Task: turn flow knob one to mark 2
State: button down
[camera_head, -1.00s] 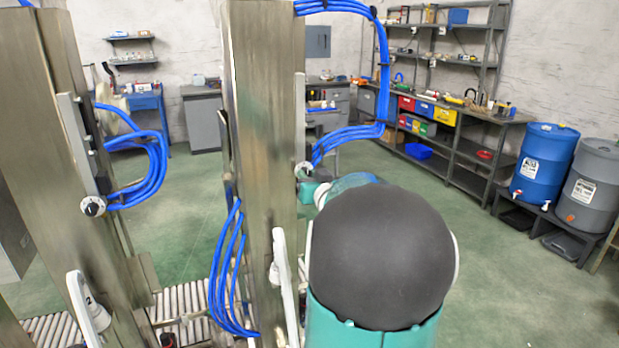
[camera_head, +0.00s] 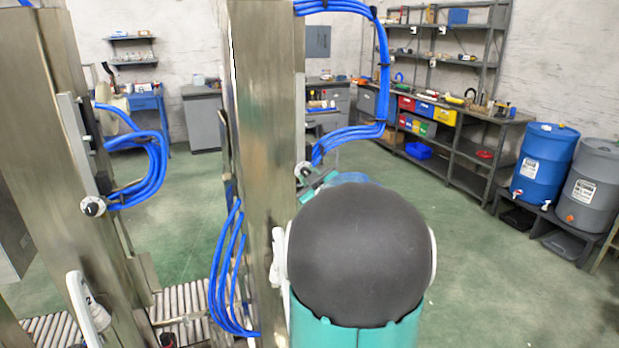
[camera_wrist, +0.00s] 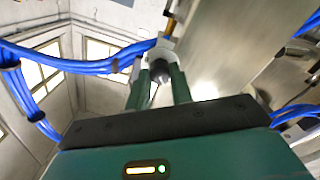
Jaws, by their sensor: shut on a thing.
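My gripper (camera_wrist: 158,82) is shut on a small dark flow knob (camera_wrist: 160,69), with its two green fingers on either side of it in the wrist view. In the head view the knob (camera_head: 304,170) sits on a pale dial on the right side of the middle metal column, and my teal fingers (camera_head: 318,185) reach it at a tilt. My own arm hides much of the gripper there. A similar knob with a black-and-white dial (camera_head: 93,206) is on the left column, apart from my gripper. The dial marks are too small to read.
Blue hoses (camera_head: 352,133) loop beside the held knob and cross the wrist view (camera_wrist: 75,64). The middle column (camera_head: 262,130) stands close left of my arm. A roller conveyor (camera_head: 185,305) runs low behind the columns. Open green floor lies to the right.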

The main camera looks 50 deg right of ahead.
jog(key=shift+n, duration=0.6)
jog(key=c, duration=1.2)
grip_release()
jog(key=shift+c, duration=0.2)
jog(key=shift+s, duration=0.1)
jog(key=v, duration=1.3)
jog(key=shift+s+a, duration=0.2)
jog(key=shift+a, duration=0.05)
jog(key=shift+f, duration=0.15)
